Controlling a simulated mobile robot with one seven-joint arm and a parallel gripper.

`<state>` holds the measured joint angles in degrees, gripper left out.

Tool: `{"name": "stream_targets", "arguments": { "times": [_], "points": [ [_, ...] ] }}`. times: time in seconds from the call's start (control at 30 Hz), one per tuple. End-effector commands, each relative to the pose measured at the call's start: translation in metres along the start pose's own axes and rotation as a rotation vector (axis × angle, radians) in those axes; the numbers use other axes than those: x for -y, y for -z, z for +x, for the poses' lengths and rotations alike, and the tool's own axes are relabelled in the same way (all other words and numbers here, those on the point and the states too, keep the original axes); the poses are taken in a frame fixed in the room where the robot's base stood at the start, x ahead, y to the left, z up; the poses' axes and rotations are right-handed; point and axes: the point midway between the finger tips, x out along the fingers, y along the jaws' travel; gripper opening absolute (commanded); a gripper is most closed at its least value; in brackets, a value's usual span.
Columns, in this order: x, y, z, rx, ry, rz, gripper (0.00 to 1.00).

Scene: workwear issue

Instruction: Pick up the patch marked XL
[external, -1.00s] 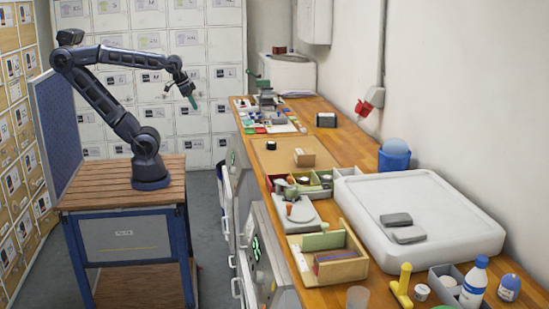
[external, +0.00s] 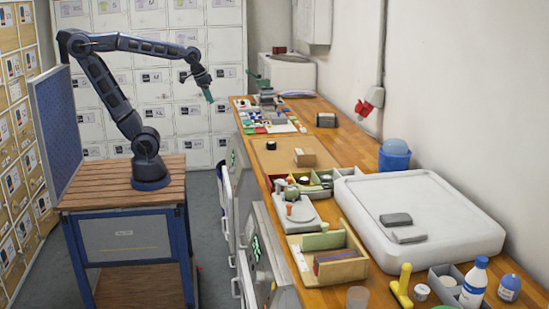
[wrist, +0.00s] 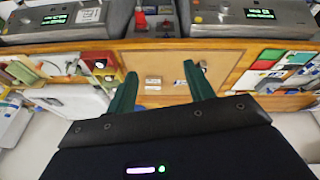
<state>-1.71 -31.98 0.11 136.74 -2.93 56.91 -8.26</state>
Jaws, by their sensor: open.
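My gripper (external: 209,95) is in the air left of the far end of the wooden bench, fingers pointing down. In the wrist view its two green fingers (wrist: 160,71) are apart with nothing between them. Small coloured flat pieces (external: 262,129) lie at the bench's far end, red, green, white and others. The wrist view shows such pieces at the right, including a red one (wrist: 271,53) and a green one (wrist: 260,65). No XL marking can be read on any piece, so I cannot tell which patch is marked XL.
Divided trays (external: 313,184), a large white tray (external: 440,185) and a blue container (external: 394,157) stand nearer still. A wall bounds the bench's right side.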

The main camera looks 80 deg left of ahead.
Motion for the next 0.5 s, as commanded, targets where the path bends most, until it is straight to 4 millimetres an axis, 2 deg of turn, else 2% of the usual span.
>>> {"name": "stream_targets", "arguments": {
  "times": [0.03, 0.27, 0.5],
  "points": [
    [-0.002, 0.014, 0.002, 0.016, -0.002, -0.031, 0.53],
    [-0.009, 0.072, 0.012, 0.078, -0.015, -0.183, 0.53],
    [-0.013, 0.133, 0.034, 0.144, -0.022, -0.340, 0.53]
  ]
}}
